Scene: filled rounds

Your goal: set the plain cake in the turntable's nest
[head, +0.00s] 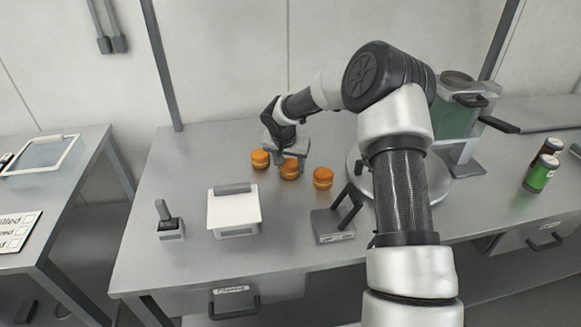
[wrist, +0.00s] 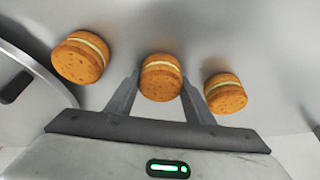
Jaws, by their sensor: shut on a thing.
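Three round orange-brown cakes with a pale filling band stand in a row on the steel table. My gripper (head: 291,158) is shut on the middle cake (head: 289,169), which also shows between the two fingers (wrist: 160,88) in the wrist view (wrist: 161,77). I cannot tell whether this cake is lifted off the table. One cake (head: 260,159) is to its left and another (head: 323,178) to its right in the head view, both apart from the fingers. The turntable (head: 438,188) is a pale round disc partly hidden behind my arm; its nest is not visible.
A white-lidded box (head: 234,209), a small lever device (head: 169,222) and a grey block with a dark handle (head: 333,225) stand along the front. A green-tank dispenser (head: 456,115) stands behind the turntable. Two jars (head: 541,173) are at the right. The table's back left is clear.

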